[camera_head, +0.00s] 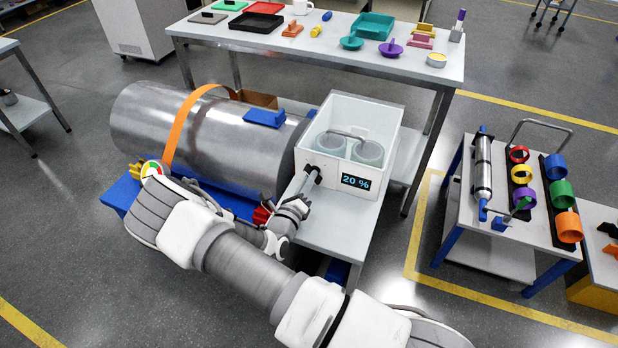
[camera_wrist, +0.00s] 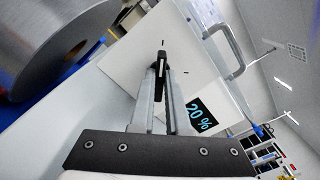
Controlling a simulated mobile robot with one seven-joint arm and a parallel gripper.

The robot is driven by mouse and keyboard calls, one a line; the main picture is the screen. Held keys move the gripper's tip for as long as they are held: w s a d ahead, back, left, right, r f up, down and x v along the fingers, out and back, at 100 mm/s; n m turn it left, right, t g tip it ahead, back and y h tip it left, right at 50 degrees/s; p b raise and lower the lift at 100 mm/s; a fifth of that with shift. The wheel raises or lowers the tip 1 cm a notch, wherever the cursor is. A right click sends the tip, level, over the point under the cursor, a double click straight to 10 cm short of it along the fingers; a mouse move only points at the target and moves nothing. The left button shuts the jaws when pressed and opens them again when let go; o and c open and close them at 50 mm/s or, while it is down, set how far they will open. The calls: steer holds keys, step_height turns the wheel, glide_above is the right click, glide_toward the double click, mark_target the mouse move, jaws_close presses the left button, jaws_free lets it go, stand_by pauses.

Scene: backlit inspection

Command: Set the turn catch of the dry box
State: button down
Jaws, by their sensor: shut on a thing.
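The dry box (camera_head: 338,150) is a white box with a clear-topped inside and a "20 %" display (camera_head: 356,182), standing on a light-topped bench. Its front face also shows in the wrist view (camera_wrist: 133,62), with the display (camera_wrist: 200,114) to the right of my fingers. The turn catch (camera_wrist: 161,64) is a small dark lever on that face. Its outer end points toward one of two short dark marks on the face. My gripper (camera_wrist: 161,84) is shut on the catch; in the head view my gripper (camera_head: 309,183) reaches the front face left of the display, and the fingers partly hide the catch.
A large metal cylinder (camera_head: 215,130) with an orange strap lies left of the box. A table (camera_head: 330,50) with trays and small parts stands behind. A cart (camera_head: 490,215) with coloured rings stands right. Open floor lies between box and cart.

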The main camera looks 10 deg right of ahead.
stand_by(0.4)
steer(key=c, duration=0.9)
jaws_free()
steer(key=p+v, duration=0.1)
steer(key=v, duration=1.6)
steer(key=shift+s, duration=0.2)
steer(key=shift+a, duration=0.15)
